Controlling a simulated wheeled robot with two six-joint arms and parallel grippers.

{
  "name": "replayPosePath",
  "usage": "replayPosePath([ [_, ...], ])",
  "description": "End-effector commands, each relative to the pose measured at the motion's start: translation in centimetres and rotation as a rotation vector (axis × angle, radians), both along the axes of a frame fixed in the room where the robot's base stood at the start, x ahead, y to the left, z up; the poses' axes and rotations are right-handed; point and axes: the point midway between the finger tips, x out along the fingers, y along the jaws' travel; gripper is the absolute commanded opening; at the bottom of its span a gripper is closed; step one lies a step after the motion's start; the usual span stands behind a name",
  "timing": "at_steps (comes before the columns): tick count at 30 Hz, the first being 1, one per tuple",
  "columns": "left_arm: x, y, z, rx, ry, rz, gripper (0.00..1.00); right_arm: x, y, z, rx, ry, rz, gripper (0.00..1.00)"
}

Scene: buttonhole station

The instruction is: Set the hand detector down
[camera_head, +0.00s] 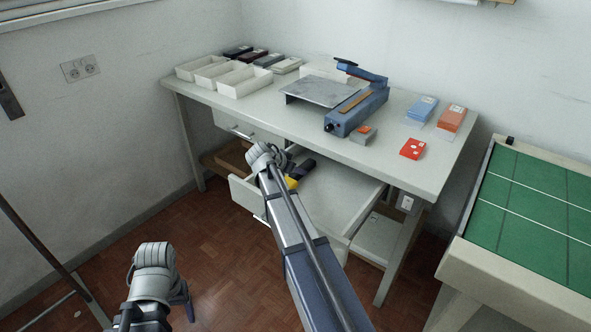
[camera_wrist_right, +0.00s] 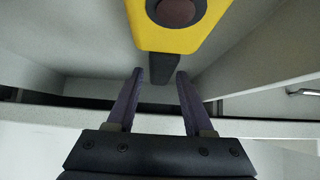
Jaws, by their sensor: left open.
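The hand detector, yellow and black, lies in the open drawer (camera_head: 335,190) under the workbench; in the head view my right arm partly hides the detector (camera_head: 303,170). In the right wrist view the detector's yellow body (camera_wrist_right: 180,38) with a dark round spot is at the top, and its black part points down toward my right gripper (camera_wrist_right: 160,74). The two right fingers stand apart, one on each side of the black end, with gaps visible. My left gripper (camera_head: 187,304) is open and empty, low over the floor, away from the bench.
The bench top (camera_head: 420,175) holds white trays (camera_head: 245,80), a blue sealer (camera_head: 357,110) and several small boxes, including a red one (camera_head: 413,148). A green-topped table (camera_head: 535,210) stands at the right. The floor (camera_head: 235,265) in front is clear.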

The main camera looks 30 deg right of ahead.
Motion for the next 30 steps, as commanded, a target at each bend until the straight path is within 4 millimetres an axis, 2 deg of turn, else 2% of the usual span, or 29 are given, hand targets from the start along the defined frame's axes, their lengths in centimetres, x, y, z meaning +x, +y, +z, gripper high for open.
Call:
replayPosePath([
  [1,0.0,0.0,0.0,0.0,0.0,0.0,0.72,0.0,0.0,0.0,0.0,0.0,0.0,0.59],
  [5,0.0,0.0,0.0,0.0,0.0,0.0,0.72,0.0,0.0,0.0,0.0,0.0,0.0,0.72],
  [13,0.0,0.0,0.2,0.0,0.0,0.0,0.72,0.0,0.0,0.2,0.0,0.0,0.0,0.72],
  [18,0.0,0.0,1.9,0.0,0.0,0.0,0.72,0.0,0.0,1.9,0.0,0.0,0.0,0.72],
  [30,0.0,0.0,7.6,0.0,0.0,0.0,0.72,-2.5,5.7,7.6,0.0,0.0,0.001,0.72],
])
